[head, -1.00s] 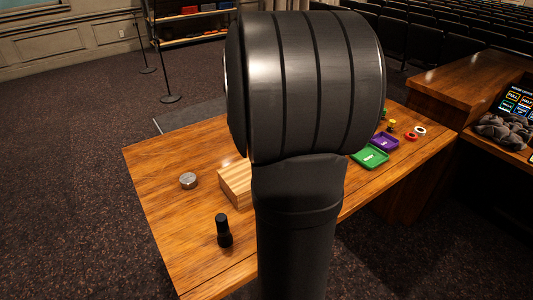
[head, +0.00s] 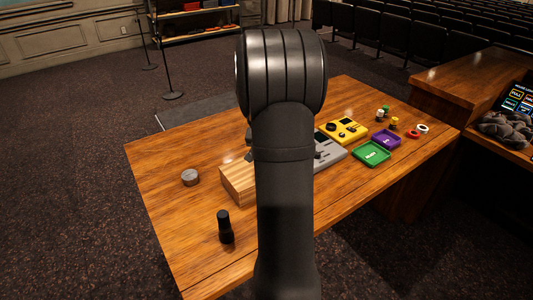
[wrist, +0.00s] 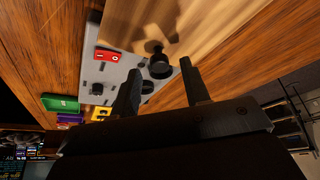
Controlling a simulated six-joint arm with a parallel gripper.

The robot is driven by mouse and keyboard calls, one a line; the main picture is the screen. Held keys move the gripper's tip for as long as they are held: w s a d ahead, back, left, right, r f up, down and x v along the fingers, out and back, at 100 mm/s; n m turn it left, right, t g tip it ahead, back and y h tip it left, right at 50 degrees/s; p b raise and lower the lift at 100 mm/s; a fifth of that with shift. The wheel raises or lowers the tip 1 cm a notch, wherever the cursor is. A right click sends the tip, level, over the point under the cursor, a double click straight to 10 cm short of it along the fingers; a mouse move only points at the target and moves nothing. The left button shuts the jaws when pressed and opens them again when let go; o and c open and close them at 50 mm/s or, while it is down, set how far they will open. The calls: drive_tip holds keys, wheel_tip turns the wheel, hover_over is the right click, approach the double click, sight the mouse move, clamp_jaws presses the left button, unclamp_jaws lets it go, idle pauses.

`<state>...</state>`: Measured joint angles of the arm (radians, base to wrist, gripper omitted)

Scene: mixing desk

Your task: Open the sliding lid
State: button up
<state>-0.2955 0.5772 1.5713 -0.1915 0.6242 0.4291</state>
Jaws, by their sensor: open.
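The pale striped wooden box (head: 236,186) sits on the desk, its right part hidden behind my arm in the head view. In the wrist view its light wooden top (wrist: 205,25) fills the upper middle, with a dark round knob (wrist: 159,66) and a shadow beside it. I take this top to be the sliding lid; I cannot tell whether it has slid. My gripper (wrist: 160,72) is open, its fingertips one on each side of the knob in the picture. Whether they are down at the knob's height is unclear. In the head view my arm mostly hides the gripper.
A grey panel (head: 328,152) with knobs and a yellow panel (head: 343,131) stand right of the box. Green (head: 371,154) and purple (head: 386,139) trays lie further right. A grey round puck (head: 190,177) and a black upright object (head: 225,227) stand at left.

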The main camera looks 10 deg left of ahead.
drive_tip(key=shift+w+f, duration=0.25)
drive_tip(key=shift+f, duration=0.4)
drive_tip(key=shift+c, duration=0.4)
clamp_jaws()
approach(238, 172)
drive_tip(key=x, duration=0.5)
drive_tip(key=shift+o, duration=0.4)
unclamp_jaws()
drive_tip(key=shift+d, duration=0.1)
